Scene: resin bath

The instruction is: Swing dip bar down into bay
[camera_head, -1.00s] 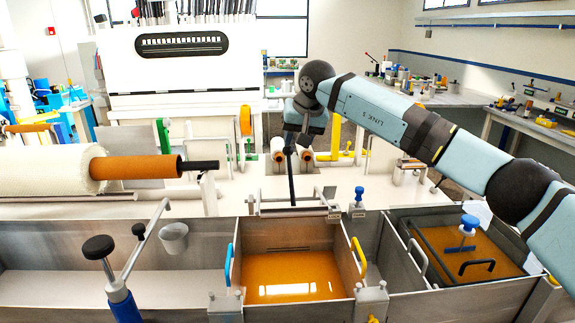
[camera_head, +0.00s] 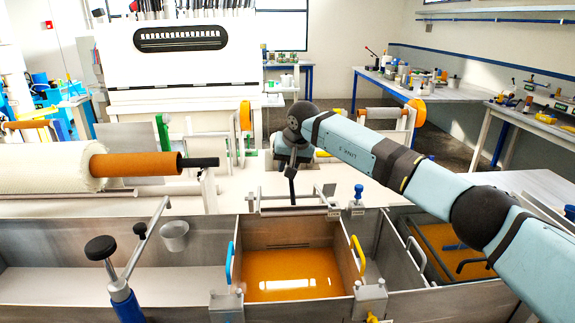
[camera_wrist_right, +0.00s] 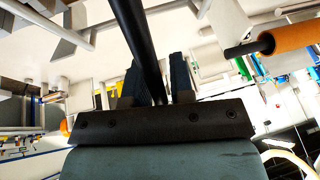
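The dip bar (camera_head: 292,190) shows in the head view as a dark upright lever at the back edge of the bay (camera_head: 236,250), which holds amber resin. A pale crossbar frame (camera_head: 290,211) sits at its foot, above the bay's back wall. My right gripper (camera_head: 293,167) is at the lever's upper end, behind the bay. In the right wrist view the black lever (camera_wrist_right: 142,45) passes between the two fingers (camera_wrist_right: 155,88), which close around it. My left gripper is out of view.
A blue handle (camera_head: 230,262) and a yellow handle (camera_head: 358,257) stand at the bay's sides. A second amber tank (camera_head: 425,240) lies right, partly hidden by my arm. A black-knobbed lever (camera_head: 100,248) and a small cup (camera_head: 174,236) are left.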

